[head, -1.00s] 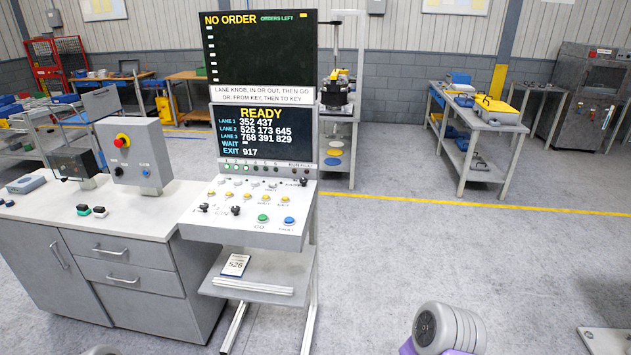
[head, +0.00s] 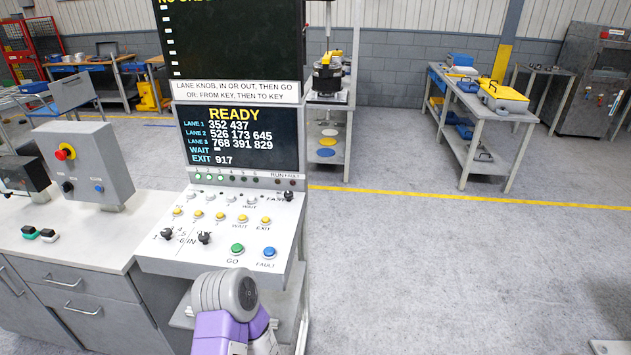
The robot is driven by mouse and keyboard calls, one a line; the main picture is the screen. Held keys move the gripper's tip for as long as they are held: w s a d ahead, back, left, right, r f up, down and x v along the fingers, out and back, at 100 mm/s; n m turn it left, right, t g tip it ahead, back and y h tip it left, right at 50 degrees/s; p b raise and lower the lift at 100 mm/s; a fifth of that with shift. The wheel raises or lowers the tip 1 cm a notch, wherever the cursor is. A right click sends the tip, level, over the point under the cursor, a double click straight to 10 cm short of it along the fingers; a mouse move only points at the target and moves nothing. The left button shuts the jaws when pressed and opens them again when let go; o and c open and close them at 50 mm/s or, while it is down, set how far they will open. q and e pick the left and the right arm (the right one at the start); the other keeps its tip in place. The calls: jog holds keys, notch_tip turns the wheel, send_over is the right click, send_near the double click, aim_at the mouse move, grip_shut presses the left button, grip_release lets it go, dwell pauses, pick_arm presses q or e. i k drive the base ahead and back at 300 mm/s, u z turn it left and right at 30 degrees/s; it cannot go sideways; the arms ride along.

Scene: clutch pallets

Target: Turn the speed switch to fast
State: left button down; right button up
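The control panel (head: 215,262) stands at the centre-left of the head view, with a sloped white face. A small black switch (head: 289,196) sits at its upper right corner, beside a label that seems to read FAST. Its setting is too small to tell. Neither of my grippers is in view. A grey and purple link of one of my arms shows at the bottom, just in front of the panel's lower edge.
The panel also has a green GO button (head: 237,249), a blue FAULT button (head: 270,253), two black knobs (head: 204,238) and several yellow buttons. The screen (head: 240,140) above reads READY. Open floor lies right.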

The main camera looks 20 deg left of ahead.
aim_at(288, 195)
jog(key=u, duration=0.45)
jog(key=i, duration=0.85)
jog(key=u, duration=0.85)
